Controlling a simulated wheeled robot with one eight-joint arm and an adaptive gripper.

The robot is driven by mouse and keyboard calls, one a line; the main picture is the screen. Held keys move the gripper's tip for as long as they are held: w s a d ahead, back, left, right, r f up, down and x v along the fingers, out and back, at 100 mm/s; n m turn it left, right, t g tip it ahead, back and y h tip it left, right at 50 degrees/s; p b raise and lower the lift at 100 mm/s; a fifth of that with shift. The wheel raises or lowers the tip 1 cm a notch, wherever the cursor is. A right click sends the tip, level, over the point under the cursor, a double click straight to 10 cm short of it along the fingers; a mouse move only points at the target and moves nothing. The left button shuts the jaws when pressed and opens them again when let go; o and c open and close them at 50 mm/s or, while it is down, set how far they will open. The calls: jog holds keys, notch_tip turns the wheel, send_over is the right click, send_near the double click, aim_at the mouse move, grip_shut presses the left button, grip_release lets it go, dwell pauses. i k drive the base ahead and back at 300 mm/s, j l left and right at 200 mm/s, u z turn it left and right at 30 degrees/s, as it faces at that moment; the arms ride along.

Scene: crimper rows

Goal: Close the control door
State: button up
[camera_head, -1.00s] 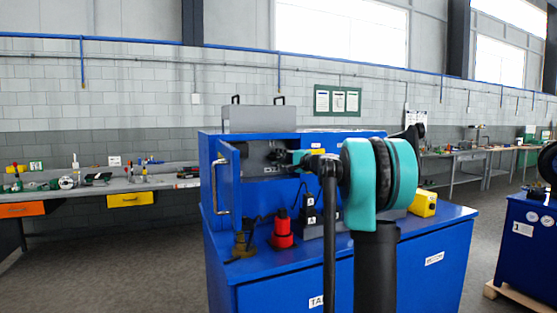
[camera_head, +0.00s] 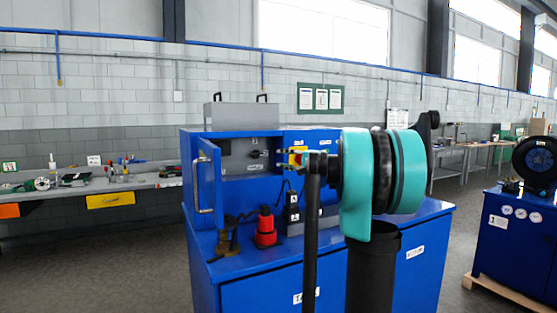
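The control door (camera_head: 208,178) is a blue panel with a metal bar handle (camera_head: 204,182). It stands open, swung outward at the left side of the blue machine cabinet (camera_head: 310,134). The compartment behind it (camera_head: 240,158) is uncovered and shows small dark controls on a grey panel. My arm, with a large teal and black joint, stands in front of the cabinet's right half, to the right of the door. My gripper cannot be made out; it appears hidden behind the arm. Nothing of mine visibly touches the door.
A red bottle-like tool (camera_head: 265,228) and a brass-dark fitting (camera_head: 228,238) stand on the cabinet's ledge below the compartment. A grey box (camera_head: 241,116) sits on top. Workbenches line the wall. A blue machine with gauges (camera_head: 520,220) stands at the right. The floor at left is open.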

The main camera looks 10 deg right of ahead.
aim_at(209, 159)
jog(key=k+l, duration=0.8)
jog(key=l, duration=0.1)
